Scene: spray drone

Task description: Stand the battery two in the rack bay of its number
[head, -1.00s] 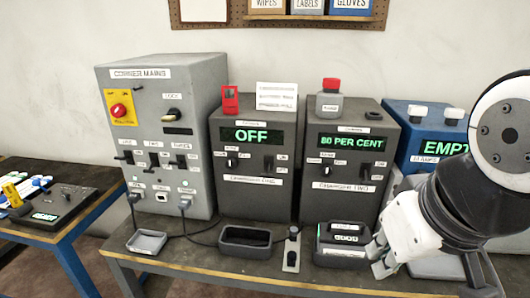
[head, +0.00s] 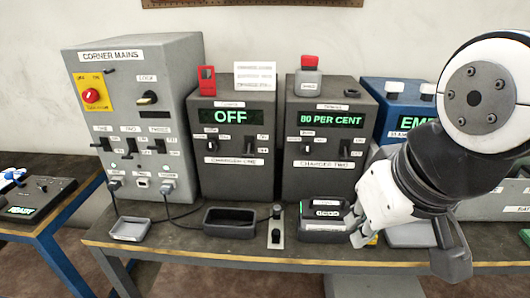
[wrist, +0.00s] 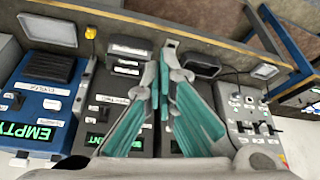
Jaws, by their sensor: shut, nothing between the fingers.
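A dark battery (head: 326,206) with a white label and a small green light sits in the cradle (head: 325,236) in front of charger two (head: 318,185). Its number is too small to read. It also shows in the wrist view, beside the fingers (wrist: 130,50). My gripper (head: 358,238) is just right of that cradle in the head view, low over the bench. In the wrist view its teal fingers (wrist: 162,58) come together with nothing between them. Contact with the cradle cannot be told. A grey unit at the right edge has a cut-off label (head: 516,209); no rack bay shows clearly.
Charger one (head: 236,180), reading OFF, has an empty cradle (head: 230,222). Charger two reads 80 PER CENT. The corner mains cabinet (head: 140,120) stands left, with a small tray (head: 130,229) before it. A switch post (head: 276,228) stands between the cradles. A blue unit (wrist: 40,100) is beyond charger two.

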